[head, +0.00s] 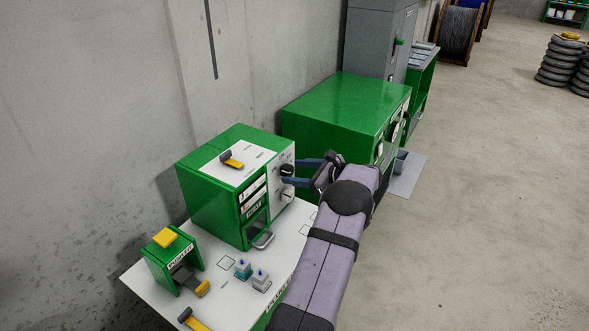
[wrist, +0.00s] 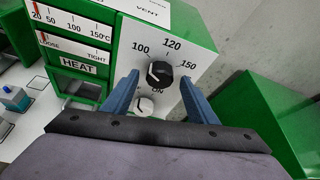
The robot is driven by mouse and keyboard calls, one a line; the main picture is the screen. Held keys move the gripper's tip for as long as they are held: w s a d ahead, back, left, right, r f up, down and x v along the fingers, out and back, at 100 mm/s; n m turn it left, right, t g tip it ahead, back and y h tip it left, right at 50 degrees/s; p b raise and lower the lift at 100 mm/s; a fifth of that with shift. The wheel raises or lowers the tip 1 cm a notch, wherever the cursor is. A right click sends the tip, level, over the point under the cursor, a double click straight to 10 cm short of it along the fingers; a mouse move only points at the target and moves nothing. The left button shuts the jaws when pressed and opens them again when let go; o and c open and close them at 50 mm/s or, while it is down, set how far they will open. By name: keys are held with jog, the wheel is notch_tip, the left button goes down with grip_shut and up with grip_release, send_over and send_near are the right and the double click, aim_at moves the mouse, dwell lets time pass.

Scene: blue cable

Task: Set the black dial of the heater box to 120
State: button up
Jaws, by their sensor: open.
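The heater box (head: 212,187) is green with a white front panel and a HEAT label. Its black dial (wrist: 159,73) sits on the panel, with the marks 100, 120 and 150 around it in the wrist view. The dial also shows in the head view (head: 287,170). A small pale mark shows on the dial, but I cannot tell exactly which number it points at. My gripper (wrist: 160,77) is open, its two blue fingers on either side of the dial, apart from it as far as I can see. In the head view my gripper (head: 300,172) reaches the panel from the right.
A pale knob (wrist: 145,106) marked ON sits below the dial, between the fingers. A larger green cabinet (head: 345,110) stands behind, to the right. A green push-fit unit (head: 170,262) and small blue-topped parts (head: 243,268) stand on the white bench top (head: 222,310).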

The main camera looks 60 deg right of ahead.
jog(key=shift+w+f, duration=0.2)
jog(key=shift+w, duration=0.3)
jog(key=c, duration=1.1)
jog(key=shift+o, duration=0.2)
